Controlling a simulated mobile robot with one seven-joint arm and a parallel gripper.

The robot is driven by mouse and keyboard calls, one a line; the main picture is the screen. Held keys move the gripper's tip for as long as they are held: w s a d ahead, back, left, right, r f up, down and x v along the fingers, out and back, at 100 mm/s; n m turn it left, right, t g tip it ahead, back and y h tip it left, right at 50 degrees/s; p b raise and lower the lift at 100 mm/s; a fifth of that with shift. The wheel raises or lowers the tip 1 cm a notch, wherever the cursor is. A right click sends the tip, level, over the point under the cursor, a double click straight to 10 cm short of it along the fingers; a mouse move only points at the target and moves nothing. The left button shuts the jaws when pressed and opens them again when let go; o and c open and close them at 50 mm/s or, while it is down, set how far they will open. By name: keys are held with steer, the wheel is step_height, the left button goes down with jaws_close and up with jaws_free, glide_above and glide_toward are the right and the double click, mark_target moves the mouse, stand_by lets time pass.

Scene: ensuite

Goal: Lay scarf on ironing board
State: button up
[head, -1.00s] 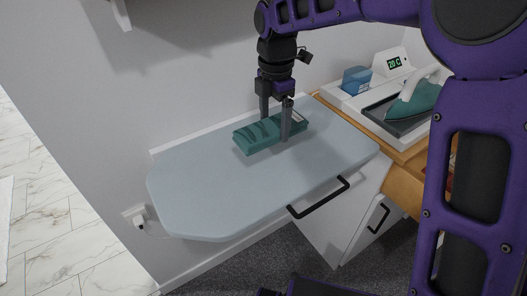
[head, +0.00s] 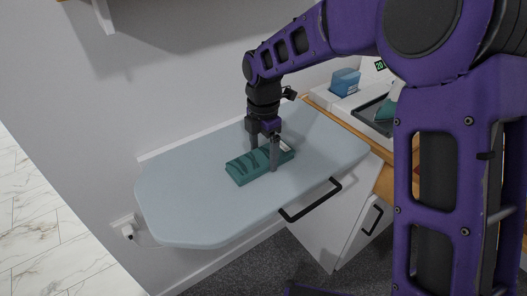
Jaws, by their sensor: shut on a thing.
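The scarf (head: 244,167) is a folded teal bundle with darker stripes and a pale end. Part of the scarf is hidden behind the near finger.
A wooden counter at the right holds a white tray with a blue box (head: 345,82) and a teal iron (head: 388,108), partly behind my arm. A plug (head: 127,230) is in the wall socket. The board's left half is clear.

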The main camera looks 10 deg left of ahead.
mark_target(264, 156)
steer(key=o, duration=1.2)
steer(key=shift+c, duration=0.2)
step_height(264, 156, up, 12)
steer(key=p, duration=0.2)
steer(key=shift+r, duration=0.15)
